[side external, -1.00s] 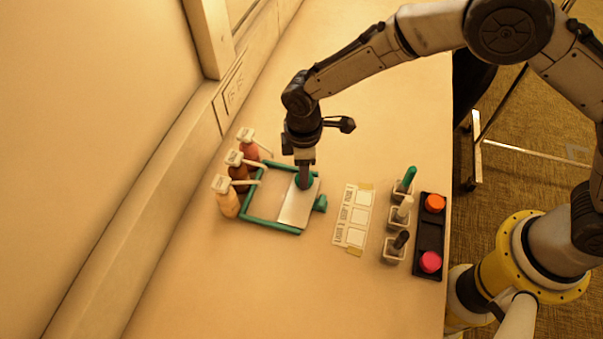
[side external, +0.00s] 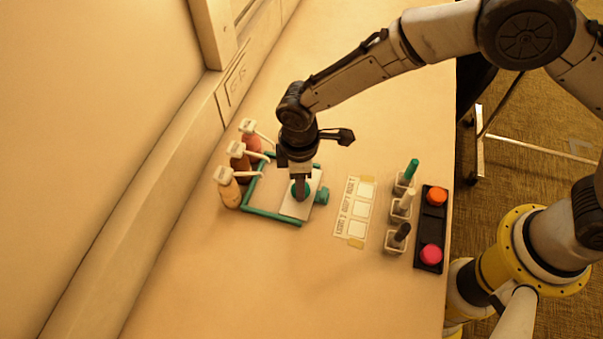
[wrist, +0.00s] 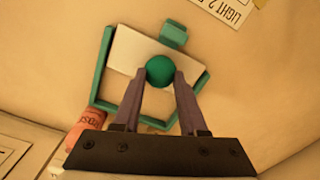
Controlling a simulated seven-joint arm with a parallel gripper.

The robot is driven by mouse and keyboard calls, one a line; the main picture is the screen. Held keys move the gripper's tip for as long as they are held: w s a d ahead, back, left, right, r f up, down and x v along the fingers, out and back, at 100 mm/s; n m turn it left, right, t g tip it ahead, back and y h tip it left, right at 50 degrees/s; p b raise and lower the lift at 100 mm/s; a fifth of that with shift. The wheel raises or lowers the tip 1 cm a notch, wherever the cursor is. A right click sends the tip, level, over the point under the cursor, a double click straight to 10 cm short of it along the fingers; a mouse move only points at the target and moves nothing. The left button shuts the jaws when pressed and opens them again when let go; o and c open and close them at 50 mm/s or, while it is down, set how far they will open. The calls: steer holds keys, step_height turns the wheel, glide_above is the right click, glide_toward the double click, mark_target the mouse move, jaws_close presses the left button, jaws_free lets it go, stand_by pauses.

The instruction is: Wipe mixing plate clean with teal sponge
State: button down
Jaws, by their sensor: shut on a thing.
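The mixing plate (side external: 294,210) is a pale flat rectangle at the right side of a teal frame (side external: 272,217). In the wrist view the plate (wrist: 125,50) looks bare where it shows. My gripper (side external: 301,186) points down over the plate and is shut on the round teal sponge (wrist: 160,70). The sponge also shows between the fingers in the side view (side external: 307,191). It appears to rest on the plate, but its underside is hidden. A teal knob or block (side external: 322,196) sits at the frame's right edge.
Several pump bottles (side external: 229,188) stand close left of the frame. To the right lie a printed card (side external: 353,212), small holders with sticks (side external: 396,236), and a black box with orange and pink-red buttons (side external: 432,227). The front of the table is clear.

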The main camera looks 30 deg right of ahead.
steer(key=shift+s+a, duration=0.3)
steer(key=shift+s, duration=0.05)
steer(key=shift+s, duration=0.1)
steer(key=shift+s+a+f, duration=0.15)
steer(key=shift+s+a, duration=0.65)
steer(key=shift+s, duration=0.25)
steer(key=shift+w+d, duration=1.05)
steer(key=shift+w+d, duration=0.1)
steer(key=shift+w+d, duration=0.85)
steer(key=shift+w, duration=0.05)
steer(key=shift+w+d, duration=0.95)
steer(key=shift+w, duration=0.1)
steer(key=shift+r, duration=0.2)
